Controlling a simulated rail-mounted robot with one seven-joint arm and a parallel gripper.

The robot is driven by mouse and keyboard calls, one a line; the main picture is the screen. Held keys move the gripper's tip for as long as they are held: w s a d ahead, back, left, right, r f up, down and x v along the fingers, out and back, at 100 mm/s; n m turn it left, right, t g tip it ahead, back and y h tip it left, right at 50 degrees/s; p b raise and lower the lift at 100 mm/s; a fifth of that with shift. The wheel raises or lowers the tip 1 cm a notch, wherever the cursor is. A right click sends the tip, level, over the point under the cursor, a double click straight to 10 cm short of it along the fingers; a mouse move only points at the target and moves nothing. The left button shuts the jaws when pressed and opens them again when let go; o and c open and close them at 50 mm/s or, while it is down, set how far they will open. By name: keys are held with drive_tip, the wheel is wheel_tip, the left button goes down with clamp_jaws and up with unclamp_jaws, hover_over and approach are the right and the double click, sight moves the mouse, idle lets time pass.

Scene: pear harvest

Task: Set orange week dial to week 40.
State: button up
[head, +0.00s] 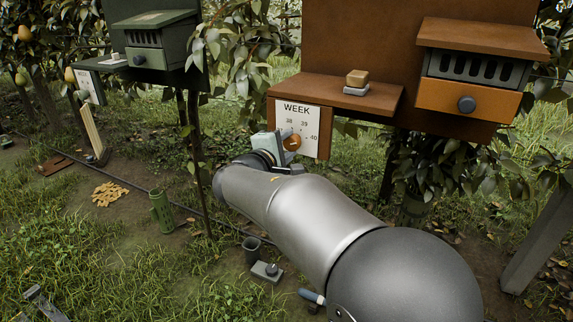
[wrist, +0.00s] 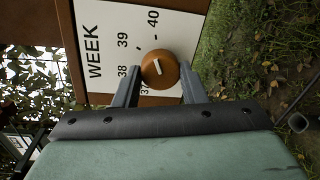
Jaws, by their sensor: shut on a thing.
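The orange week dial (wrist: 168,79) sits on a white panel (wrist: 110,20) headed WEEK, which shows sideways in the wrist view. The labels 37, 38, 39 and 40 curve around it. A short white mark on the dial's face slants, its upper end roughly toward the side between 39 and 40; I cannot tell the exact setting. My gripper (wrist: 159,72) is shut on the dial, one finger on each side. In the head view the dial (head: 292,143) is partly hidden by my gripper (head: 285,143), and 38, 39 and 40 are readable.
A brown shelf (head: 380,102) with a small tan-topped block (head: 357,78) juts out above the panel. An orange drawer box with a dark knob (head: 467,104) is at the right. A green box (head: 145,58) stands at the left. A small dark cup (head: 251,250) is on the grass below.

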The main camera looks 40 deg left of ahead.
drive_tip(key=shift+f+m+b, duration=0.15)
drive_tip(key=shift+m+b, duration=0.75)
drive_tip(key=shift+b, duration=0.65)
drive_tip(key=o, duration=1)
drive_tip(key=s+d+p, duration=0.1)
drive_tip(key=s, duration=0.4)
drive_tip(key=s+d+r+p, duration=0.1)
drive_tip(key=s, duration=0.5)
drive_tip(key=s+d+p, duration=0.1)
drive_tip(key=s+p, duration=0.1)
drive_tip(key=s, duration=0.4)
drive_tip(key=shift+d+r, duration=0.15)
drive_tip(key=shift+r, duration=0.25)
